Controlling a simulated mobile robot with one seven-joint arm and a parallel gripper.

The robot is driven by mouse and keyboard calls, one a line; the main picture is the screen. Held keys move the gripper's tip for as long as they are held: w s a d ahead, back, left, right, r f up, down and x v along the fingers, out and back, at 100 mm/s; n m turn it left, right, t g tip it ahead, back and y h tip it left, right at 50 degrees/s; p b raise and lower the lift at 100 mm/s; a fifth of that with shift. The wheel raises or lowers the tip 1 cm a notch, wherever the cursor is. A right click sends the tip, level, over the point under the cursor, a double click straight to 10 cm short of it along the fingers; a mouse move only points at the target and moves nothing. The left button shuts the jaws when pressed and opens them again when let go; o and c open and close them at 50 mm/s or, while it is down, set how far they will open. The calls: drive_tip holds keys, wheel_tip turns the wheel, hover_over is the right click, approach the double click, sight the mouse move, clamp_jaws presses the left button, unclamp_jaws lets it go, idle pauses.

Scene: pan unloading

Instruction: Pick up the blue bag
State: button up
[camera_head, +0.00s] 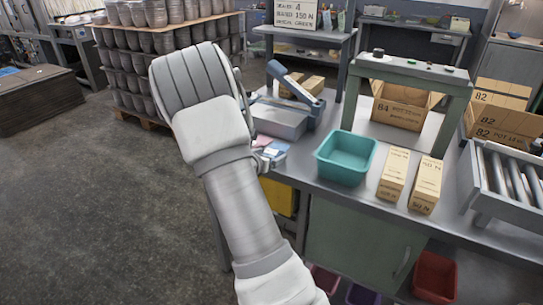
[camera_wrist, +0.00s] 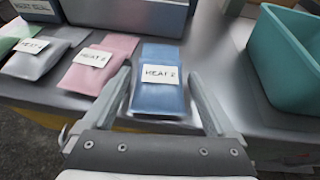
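A pink bag (camera_wrist: 100,62) and a grey bag (camera_wrist: 36,57) lie left of the blue one. A grey heat sealer (camera_head: 280,120) stands behind. A teal bin (camera_head: 345,158) is to the right, with two tan boxes (camera_head: 394,174) beyond it.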

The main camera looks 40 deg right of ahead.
drive_tip(key=c, duration=1.2)
drive_tip(key=shift+o, duration=0.2)
drive_tip(key=shift+r, duration=0.1)
